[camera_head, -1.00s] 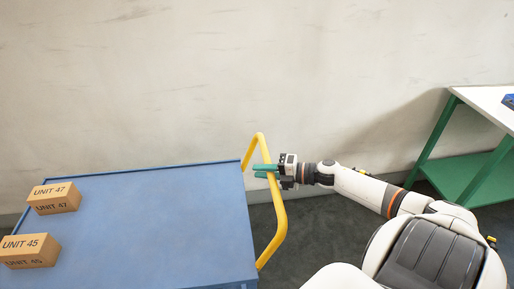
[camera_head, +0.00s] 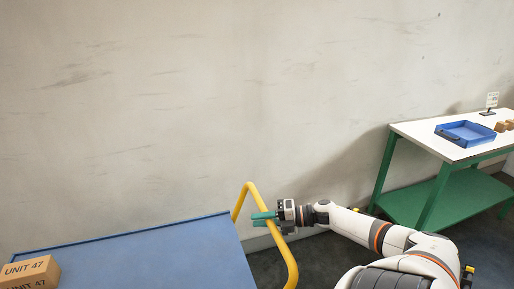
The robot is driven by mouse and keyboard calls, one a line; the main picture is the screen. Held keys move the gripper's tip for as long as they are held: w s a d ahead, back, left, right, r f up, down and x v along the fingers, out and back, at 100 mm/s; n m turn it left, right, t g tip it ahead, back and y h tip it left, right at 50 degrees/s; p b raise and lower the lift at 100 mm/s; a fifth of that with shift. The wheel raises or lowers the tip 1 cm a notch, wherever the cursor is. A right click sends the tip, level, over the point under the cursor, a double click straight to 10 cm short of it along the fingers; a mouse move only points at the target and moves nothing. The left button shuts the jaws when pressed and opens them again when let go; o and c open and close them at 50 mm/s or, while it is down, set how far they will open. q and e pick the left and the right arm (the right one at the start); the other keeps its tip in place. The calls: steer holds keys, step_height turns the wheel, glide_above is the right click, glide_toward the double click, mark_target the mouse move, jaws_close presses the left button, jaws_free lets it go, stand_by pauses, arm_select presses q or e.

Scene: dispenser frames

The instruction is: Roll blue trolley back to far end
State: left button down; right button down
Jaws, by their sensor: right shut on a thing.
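The blue trolley (camera_head: 150,258) shows its flat top at the lower left, with a yellow push handle (camera_head: 288,262) at its right end. A cardboard box marked UNIT 47 (camera_head: 28,271) sits on the trolley at its left, cut by the frame edge. My right gripper (camera_head: 263,218) has its green fingers shut on the upper part of the yellow handle. The trolley's wheels and near side are out of view. My left gripper is not in view.
A white-topped table with a green frame (camera_head: 408,132) stands at the right. It holds a blue tray (camera_head: 465,133), small brown boxes (camera_head: 503,126) and a small sign (camera_head: 491,101). A pale wall (camera_head: 230,90) runs behind. Dark floor shows between handle and table.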

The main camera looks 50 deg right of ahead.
steer(key=shift+d, duration=0.15)
steer(key=c, duration=1.5)
jaws_free()
steer(key=shift+o, duration=1.2)
steer(key=shift+s+d, duration=0.2)
steer(key=b+v, duration=0.1)
steer(key=v, duration=1.1)
